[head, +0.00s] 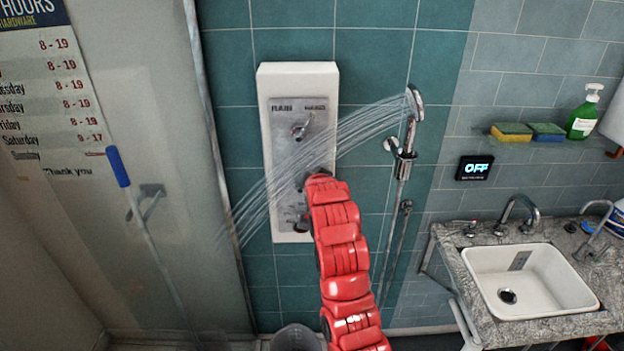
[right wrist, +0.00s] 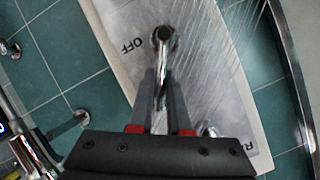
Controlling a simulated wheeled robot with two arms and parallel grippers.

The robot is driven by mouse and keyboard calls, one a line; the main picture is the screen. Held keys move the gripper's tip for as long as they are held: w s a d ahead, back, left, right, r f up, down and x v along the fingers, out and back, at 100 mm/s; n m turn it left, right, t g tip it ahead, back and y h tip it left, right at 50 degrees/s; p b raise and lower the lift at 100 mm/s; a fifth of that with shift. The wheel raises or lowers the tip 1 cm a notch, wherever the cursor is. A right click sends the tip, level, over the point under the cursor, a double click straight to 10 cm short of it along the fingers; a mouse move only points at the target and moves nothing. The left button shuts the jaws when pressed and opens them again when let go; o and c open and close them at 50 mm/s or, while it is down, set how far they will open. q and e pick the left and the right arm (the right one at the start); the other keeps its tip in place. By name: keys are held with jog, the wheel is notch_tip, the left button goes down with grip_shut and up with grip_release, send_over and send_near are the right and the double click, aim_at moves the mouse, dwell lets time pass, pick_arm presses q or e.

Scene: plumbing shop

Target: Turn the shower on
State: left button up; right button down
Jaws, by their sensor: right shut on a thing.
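The white shower panel (head: 298,82) is on the teal tiled wall and carries several chrome controls. Its upper lever (head: 301,130) and lower control (head: 296,221) show in the head view. My right gripper (right wrist: 160,76) is shut on a chrome lever (right wrist: 161,50) beside an OFF marking in the right wrist view. In the head view my red arm hides most of that control, around the panel's middle. The hand shower (head: 414,101) is on its rail, and water streams (head: 365,128) spray from it down to the left across the panel. My left gripper is not in view.
A small black display (head: 473,168) reads OFF. A sink (head: 528,280) in a stone counter is at the right, with sponges (head: 511,132) and a green soap bottle (head: 583,114) above. A glass screen with a blue-handled pole (head: 118,166) stands left. A bucket (head: 296,338) is below.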

jog(key=shift+a+f, duration=0.1)
jog(key=shift+f, duration=0.1)
jog(key=c, duration=0.9)
grip_release()
jog(key=shift+r, duration=0.1)
jog(key=shift+o, duration=0.2)
jog(key=v, duration=1.7)
jog(key=shift+s+b, duration=0.2)
jog(key=shift+b, duration=0.2)
jog(key=shift+w, duration=0.1)
